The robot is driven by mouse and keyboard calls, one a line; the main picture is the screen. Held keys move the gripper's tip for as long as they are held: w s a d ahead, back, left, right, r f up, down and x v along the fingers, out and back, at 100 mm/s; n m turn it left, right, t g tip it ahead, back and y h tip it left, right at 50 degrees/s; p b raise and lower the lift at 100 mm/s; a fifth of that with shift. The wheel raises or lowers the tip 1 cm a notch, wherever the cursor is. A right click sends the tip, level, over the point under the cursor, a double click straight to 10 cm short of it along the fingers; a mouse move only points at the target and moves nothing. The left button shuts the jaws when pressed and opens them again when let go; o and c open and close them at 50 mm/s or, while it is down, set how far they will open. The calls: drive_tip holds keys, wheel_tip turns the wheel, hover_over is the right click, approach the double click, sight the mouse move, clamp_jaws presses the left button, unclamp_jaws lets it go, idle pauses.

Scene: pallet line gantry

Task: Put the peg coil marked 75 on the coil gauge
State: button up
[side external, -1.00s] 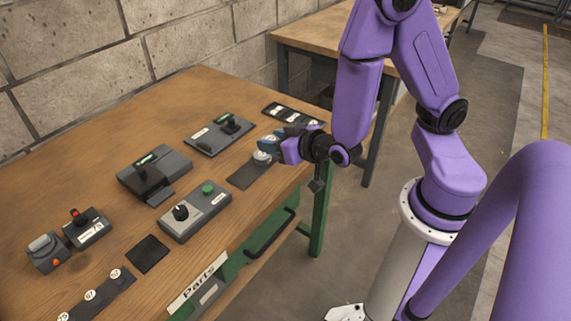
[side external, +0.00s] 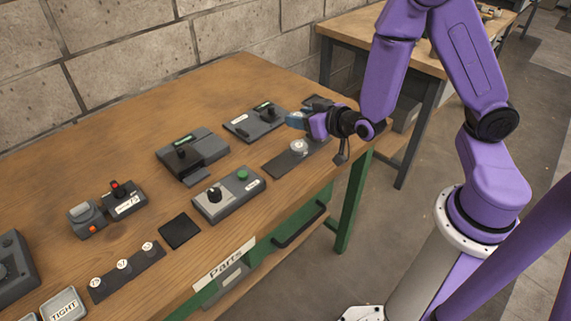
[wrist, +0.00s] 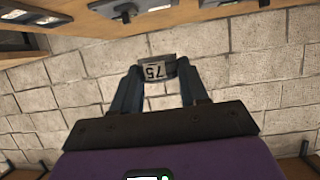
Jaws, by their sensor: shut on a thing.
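My gripper (side external: 298,120) is shut on the peg coil marked 75 (wrist: 159,70). In the wrist view the coil sits between the fingertips with its label upside down. In the side view my gripper is above the back right of the bench, clear of the top, and its fingers mostly hide the coil. I cannot tell for sure which device is the coil gauge. A dark unit with a green display (side external: 192,148) and a flatter unit with a black post (side external: 255,122) stand on the bench. Their labels are too small to read.
A pale round piece (side external: 299,146) sits on a dark strip (side external: 276,169) below my gripper. A grey control box (side external: 229,194) with knob and green button, a black pad (side external: 180,231) and a strip with round tags (side external: 124,273) line the front. Bare wood lies at the back left.

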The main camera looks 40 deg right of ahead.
drive_tip(key=s+a+m+h, duration=0.1)
drive_tip(key=s+a+h, duration=0.1)
drive_tip(key=s, duration=0.9)
drive_tip(key=shift+s+a+m, duration=0.3)
drive_tip(key=shift+s+a, duration=0.1)
drive_tip(key=shift+a, duration=0.05)
drive_tip(key=shift+w, duration=0.1)
hover_over(281, 170)
drive_tip(key=f, duration=0.8)
drive_tip(key=shift+s+d+f, duration=0.2)
drive_tip(key=shift+s+f, duration=0.1)
drive_tip(key=shift+s, duration=0.1)
drive_tip(key=shift+w+f, duration=0.2)
drive_tip(key=shift+f, duration=0.1)
drive_tip(key=shift+w+a+f, duration=0.1)
drive_tip(key=shift+w+f, duration=0.15)
drive_tip(key=shift+f, duration=1.35)
drive_tip(key=shift+f, duration=0.15)
